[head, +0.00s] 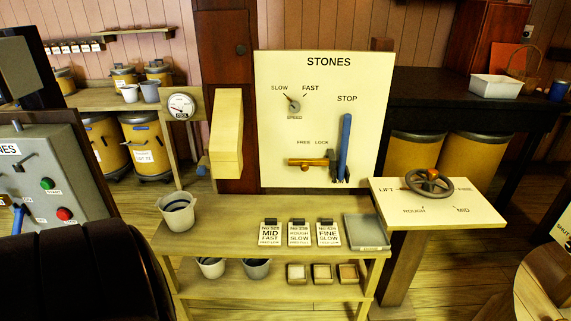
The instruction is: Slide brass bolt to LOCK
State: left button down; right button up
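The brass bolt (308,162) lies horizontally low on the cream STONES panel (283,100). It sits below the words FREE on the left and LOCK to their right. A darker upright piece stands at its right end, roughly under LOCK; I cannot tell whether it is the bolt's knob or a keeper. A blue lever (346,140) stands upright just right of the bolt, below the word STOP. I cannot tell whether the bolt touches the lever. Neither of my grippers can be made out in the head view.
A shelf bench (225,230) with three labelled cards, a grey bucket (177,212) and a grey tray (366,231) stands below the panel. A handwheel (429,181) sits on a board at right. A cream wooden box (227,130) juts out left of the panel.

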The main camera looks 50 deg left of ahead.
aim_at(305, 163)
jog(key=j+u, duration=0.1)
jog(key=j, duration=0.3)
jog(key=i+j+u, duration=0.1)
jog(key=j, duration=0.3)
jog(key=i+j+u, duration=0.1)
jog(key=j, duration=0.3)
jog(key=i+j+u, duration=0.1)
jog(key=j, duration=0.3)
jog(key=i+j+u, duration=0.1)
jog(key=j, duration=0.25)
